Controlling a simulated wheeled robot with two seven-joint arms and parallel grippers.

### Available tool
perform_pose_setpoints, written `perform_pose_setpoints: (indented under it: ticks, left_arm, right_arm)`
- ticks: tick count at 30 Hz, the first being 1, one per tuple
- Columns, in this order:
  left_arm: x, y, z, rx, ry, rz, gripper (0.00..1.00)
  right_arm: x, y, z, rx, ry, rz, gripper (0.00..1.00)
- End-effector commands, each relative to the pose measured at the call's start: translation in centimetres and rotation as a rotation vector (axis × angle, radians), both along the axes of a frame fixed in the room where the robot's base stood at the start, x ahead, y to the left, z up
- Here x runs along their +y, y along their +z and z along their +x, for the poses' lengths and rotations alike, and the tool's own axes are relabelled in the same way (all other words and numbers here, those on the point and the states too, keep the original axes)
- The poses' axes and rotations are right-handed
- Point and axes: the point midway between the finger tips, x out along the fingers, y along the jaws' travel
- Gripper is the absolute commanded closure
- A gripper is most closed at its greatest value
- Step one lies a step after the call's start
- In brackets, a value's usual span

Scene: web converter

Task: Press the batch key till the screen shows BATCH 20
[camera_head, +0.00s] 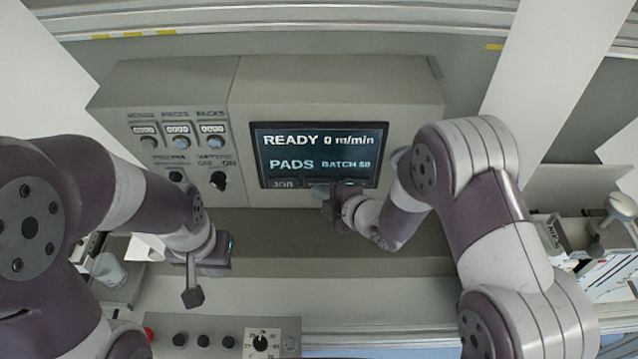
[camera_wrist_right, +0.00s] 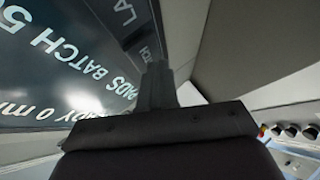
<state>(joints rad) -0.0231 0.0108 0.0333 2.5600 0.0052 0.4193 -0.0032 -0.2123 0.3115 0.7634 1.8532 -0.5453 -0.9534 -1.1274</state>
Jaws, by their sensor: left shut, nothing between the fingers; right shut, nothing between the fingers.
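The screen (camera_head: 318,150) on the grey cabinet is lit and reads READY 0 m/min, PADS and what looks like BATCH 50. A row of keys runs along its bottom edge. The left one reads JOB (camera_head: 284,184); the labels to its right are partly hidden by my right gripper. My right gripper (camera_head: 328,196) is shut and empty, with its tip at the screen's lower edge. In the right wrist view its fingers (camera_wrist_right: 157,88) overlap the screen (camera_wrist_right: 75,60); I cannot tell whether they touch. My left gripper (camera_head: 192,294) is shut and empty, below the cabinet's left part.
Left of the screen are several small counters (camera_head: 181,142) and a black rotary switch (camera_head: 218,181). A lower panel with black knobs (camera_head: 260,342) and a red button (camera_head: 149,334) lies at the front. A ledge (camera_head: 330,225) runs below the screen.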

Motion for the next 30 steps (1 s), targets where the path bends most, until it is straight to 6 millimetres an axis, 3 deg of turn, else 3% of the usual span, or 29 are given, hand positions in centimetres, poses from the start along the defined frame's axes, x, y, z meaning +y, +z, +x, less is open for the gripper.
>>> perform_pose_setpoints:
  ticks: [30]
  left_arm:
    - [0.0, -0.31, 0.0, 0.0, 0.0, 0.0, 1.0]
  right_arm:
    - [0.0, -0.02, 0.64, 0.0, 0.0, 0.0, 1.0]
